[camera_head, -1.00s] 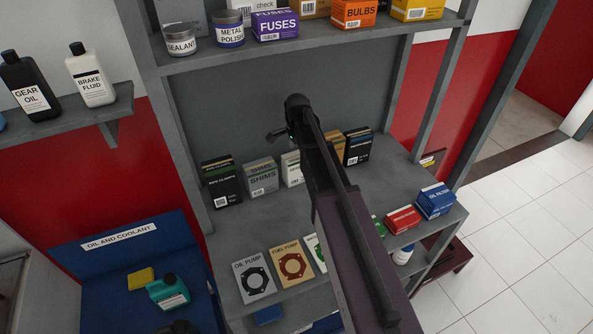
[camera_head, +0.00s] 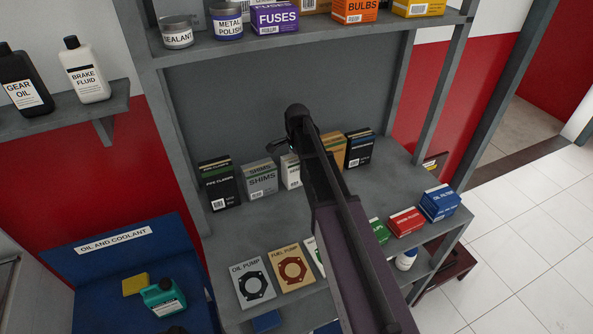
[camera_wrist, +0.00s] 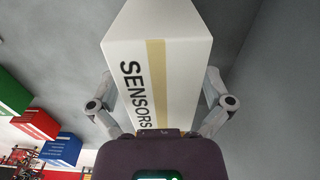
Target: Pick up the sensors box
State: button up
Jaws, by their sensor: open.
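The sensors box (camera_wrist: 158,75) is white with a tan stripe and the word SENSORS, and it fills the middle of the wrist view. In the head view a white box (camera_head: 290,171), mostly hidden behind my arm, stands in the back row of the shelf. My gripper (camera_wrist: 160,100) is open, with one finger on each side of the sensors box. I cannot tell whether the fingers touch it. In the head view the gripper's fingers are mostly hidden by my arm.
A grey shims box (camera_head: 261,179) and a black box (camera_head: 219,184) stand to the left. An orange box (camera_head: 334,148) and a black box (camera_head: 359,148) stand to the right. Gasket cards and small boxes, including a blue one (camera_head: 439,203), line the front edge.

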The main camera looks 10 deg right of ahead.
jog(key=c, duration=1.2)
jog(key=shift+o, duration=0.2)
jog(key=shift+r, duration=0.15)
notch_tip(320, 180, up, 3)
jog(key=p, duration=0.3)
jog(key=s+a+r+p, duration=0.1)
jog(key=s+a, duration=0.1)
jog(key=s, duration=0.5)
jog(key=s+a+p, duration=0.1)
jog(key=s+a, duration=0.2)
jog(key=s, duration=0.5)
jog(key=shift+r, duration=0.35)
jog(key=shift+s, duration=0.1)
